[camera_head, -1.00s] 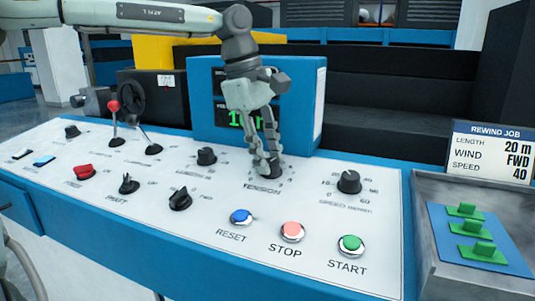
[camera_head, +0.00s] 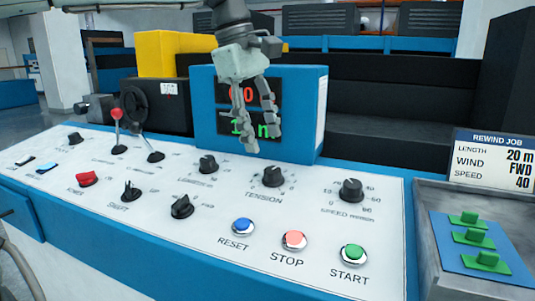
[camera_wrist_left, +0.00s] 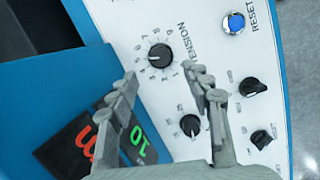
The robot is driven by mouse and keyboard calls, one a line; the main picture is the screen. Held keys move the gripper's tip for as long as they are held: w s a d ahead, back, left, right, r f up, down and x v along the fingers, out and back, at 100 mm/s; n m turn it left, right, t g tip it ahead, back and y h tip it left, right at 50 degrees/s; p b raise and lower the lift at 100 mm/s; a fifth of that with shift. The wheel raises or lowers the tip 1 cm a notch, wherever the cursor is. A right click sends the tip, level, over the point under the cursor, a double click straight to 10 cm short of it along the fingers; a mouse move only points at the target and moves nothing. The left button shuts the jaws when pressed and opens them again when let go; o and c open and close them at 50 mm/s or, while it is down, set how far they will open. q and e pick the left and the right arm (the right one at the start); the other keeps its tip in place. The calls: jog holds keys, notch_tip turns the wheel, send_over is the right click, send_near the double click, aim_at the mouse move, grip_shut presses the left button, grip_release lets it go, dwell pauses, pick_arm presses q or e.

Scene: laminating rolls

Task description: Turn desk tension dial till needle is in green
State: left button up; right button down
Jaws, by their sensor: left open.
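The tension dial (camera_head: 272,177) is a black knob on the white desk panel, with the word TENSION printed below it. It also shows in the left wrist view (camera_wrist_left: 160,55), ringed by scale marks. My left gripper (camera_head: 262,145) is open and empty, above and behind the dial, in front of the blue display box. In the left wrist view its fingers (camera_wrist_left: 165,82) are spread apart, with the dial beyond the tips and not touched. No needle gauge can be made out. My right gripper is not in view.
The blue display box (camera_head: 310,100) stands behind the dial with red and green digits, partly hidden by my gripper. Other knobs (camera_head: 207,164) and the speed dial (camera_head: 351,190) flank it. The reset (camera_head: 243,226), stop (camera_head: 294,240) and start (camera_head: 354,254) buttons lie in front. Levers (camera_head: 117,130) stand at left.

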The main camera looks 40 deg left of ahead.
pick_arm(q)
jog(key=v, duration=0.5)
jog(key=shift+r, duration=0.2)
jog(key=shift+s+f, duration=0.1)
